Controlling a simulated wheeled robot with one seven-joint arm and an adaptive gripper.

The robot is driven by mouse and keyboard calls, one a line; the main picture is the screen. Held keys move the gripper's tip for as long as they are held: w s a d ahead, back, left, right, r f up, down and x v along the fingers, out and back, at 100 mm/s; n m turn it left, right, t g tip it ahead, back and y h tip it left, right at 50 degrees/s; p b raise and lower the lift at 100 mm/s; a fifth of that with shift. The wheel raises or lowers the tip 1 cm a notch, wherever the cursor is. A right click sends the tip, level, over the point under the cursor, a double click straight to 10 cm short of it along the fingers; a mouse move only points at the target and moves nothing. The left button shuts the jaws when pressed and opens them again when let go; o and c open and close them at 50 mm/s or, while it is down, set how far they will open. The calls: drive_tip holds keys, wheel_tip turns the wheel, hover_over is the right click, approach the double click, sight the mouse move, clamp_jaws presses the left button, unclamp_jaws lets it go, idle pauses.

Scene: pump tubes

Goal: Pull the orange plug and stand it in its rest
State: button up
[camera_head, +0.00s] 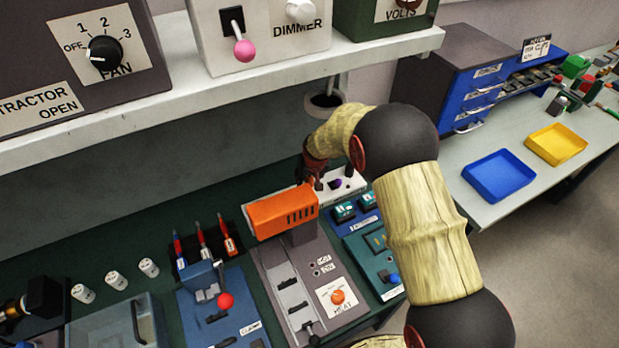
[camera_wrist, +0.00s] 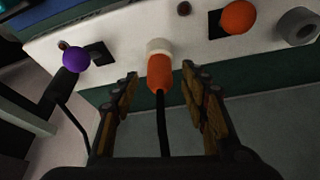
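The orange plug (camera_wrist: 158,75) is in the middle of the wrist view. Its pale collar meets the front of a white box (camera_wrist: 120,27), and a black cable runs from its other end. My gripper (camera_wrist: 163,88) is open, with one finger on each side of the plug and a gap on both sides. In the head view my gripper (camera_head: 313,178) is small and partly hidden by the arm, at the white box (camera_head: 352,184). The plug is not clearly visible there. A grey ring (camera_wrist: 300,26) sits at the box's right; I cannot tell whether it is the rest.
On the white box are a purple ball (camera_wrist: 76,56) by a black plug with a cable, and an orange ball (camera_wrist: 238,17). An orange-topped heater (camera_head: 283,211) stands close to my gripper. A shelf (camera_head: 200,82) overhangs the bench.

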drive_tip(key=shift+c, duration=1.3)
clamp_jaws()
drive_tip(key=shift+c, duration=1.6)
unclamp_jaws()
drive_tip(key=c, duration=0.5)
clamp_jaws()
drive_tip(key=shift+r+p, duration=0.3)
drive_tip(key=shift+r, duration=0.4)
drive_tip(key=shift+r+p, duration=0.95)
drive_tip(key=shift+r, duration=1.1)
